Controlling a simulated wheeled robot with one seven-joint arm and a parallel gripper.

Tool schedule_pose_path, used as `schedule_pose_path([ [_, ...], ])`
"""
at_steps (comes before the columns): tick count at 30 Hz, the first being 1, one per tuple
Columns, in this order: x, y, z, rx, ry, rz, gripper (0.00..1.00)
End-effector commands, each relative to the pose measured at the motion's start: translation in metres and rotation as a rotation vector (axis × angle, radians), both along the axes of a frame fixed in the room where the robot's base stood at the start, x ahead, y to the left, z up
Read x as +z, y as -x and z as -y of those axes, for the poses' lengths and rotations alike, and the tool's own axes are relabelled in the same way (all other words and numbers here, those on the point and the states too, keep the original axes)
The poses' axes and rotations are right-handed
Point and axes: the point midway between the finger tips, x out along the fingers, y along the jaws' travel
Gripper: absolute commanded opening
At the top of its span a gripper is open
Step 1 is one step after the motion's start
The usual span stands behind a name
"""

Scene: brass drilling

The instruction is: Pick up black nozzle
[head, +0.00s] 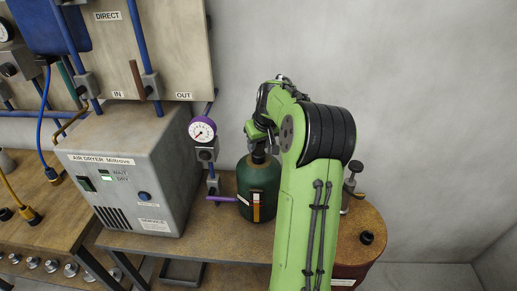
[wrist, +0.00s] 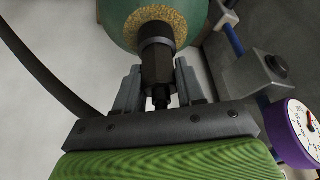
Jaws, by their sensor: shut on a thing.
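The black nozzle (wrist: 156,48) points from the mottled yellow-brown top of a green tank (wrist: 115,22) toward my wrist camera. My gripper (wrist: 158,84) is shut on the nozzle, with one grey finger on each side of its narrower part. In the head view the green tank (head: 258,186) stands upright on the brown bench, and my gripper (head: 259,137) is just above its top. My green arm hides much of the grip there. I cannot tell whether the nozzle is still seated on the tank.
A grey air dryer (head: 130,165) stands left of the tank. A purple-rimmed gauge (head: 202,130) on a pipe is close to the tank's left. A brown drum (head: 365,222) with a black knob (head: 366,237) is at the right. A grey wall is behind.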

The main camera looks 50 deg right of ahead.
Motion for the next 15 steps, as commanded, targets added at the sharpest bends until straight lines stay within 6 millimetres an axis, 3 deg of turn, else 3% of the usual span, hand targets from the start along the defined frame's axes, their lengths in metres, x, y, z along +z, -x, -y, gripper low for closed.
schedule_pose_path([
  [8,0.005,0.0,0.0,0.0,0.002,0.002,0.0],
  [15,0.063,-0.001,0.001,-0.001,0.005,0.005,0.0],
])
